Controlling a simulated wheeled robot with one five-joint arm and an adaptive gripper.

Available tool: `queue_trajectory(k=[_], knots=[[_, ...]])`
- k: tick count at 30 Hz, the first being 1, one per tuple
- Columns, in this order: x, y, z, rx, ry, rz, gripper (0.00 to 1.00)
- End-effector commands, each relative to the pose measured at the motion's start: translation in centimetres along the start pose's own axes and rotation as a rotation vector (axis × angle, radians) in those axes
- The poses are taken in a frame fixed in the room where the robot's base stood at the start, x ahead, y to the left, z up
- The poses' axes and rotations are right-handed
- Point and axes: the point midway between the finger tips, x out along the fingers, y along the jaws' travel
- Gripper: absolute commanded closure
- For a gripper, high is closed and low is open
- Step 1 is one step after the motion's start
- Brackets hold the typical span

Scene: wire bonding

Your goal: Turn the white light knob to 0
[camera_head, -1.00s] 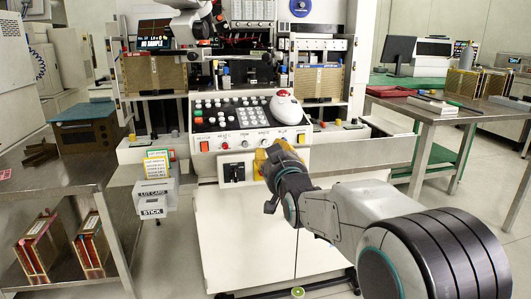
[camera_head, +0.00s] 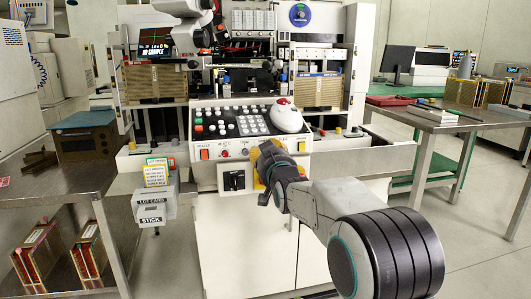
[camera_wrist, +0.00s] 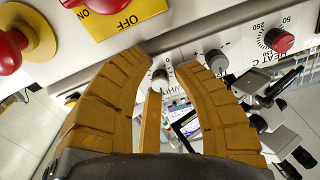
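In the wrist view a small white knob (camera_wrist: 160,78) sits on the panel front, with a partly hidden label starting "WHI" beside it. My gripper (camera_wrist: 162,68) is open. Its two brown-yellow fingers stand on either side of the white knob, with visible gaps; whether either fingertip touches it I cannot tell. In the head view my gripper (camera_head: 262,158) is at the front of the white machine's control panel (camera_head: 240,150), and it hides the knob there.
A grey knob (camera_wrist: 217,62) is close beside the right finger. A red-capped heater knob (camera_wrist: 278,40) lies farther right. A yellow OFF plate (camera_wrist: 122,18) and red buttons (camera_wrist: 100,5) are at the left. A Lot Card holder (camera_head: 154,205) sticks out left of the panel.

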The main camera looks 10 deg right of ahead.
Motion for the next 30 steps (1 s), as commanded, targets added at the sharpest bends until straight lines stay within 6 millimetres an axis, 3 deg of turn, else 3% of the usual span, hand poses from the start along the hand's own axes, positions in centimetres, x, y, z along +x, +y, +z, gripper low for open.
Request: queue_trajectory(k=[4,14,30], knots=[[-0.01,0.00,0.00,0.000,0.000,0.000,0.71],[-0.02,0.00,0.01,0.000,0.000,0.000,1.00],[-0.01,-0.01,0.09,-0.060,-0.002,0.000,1.00]])
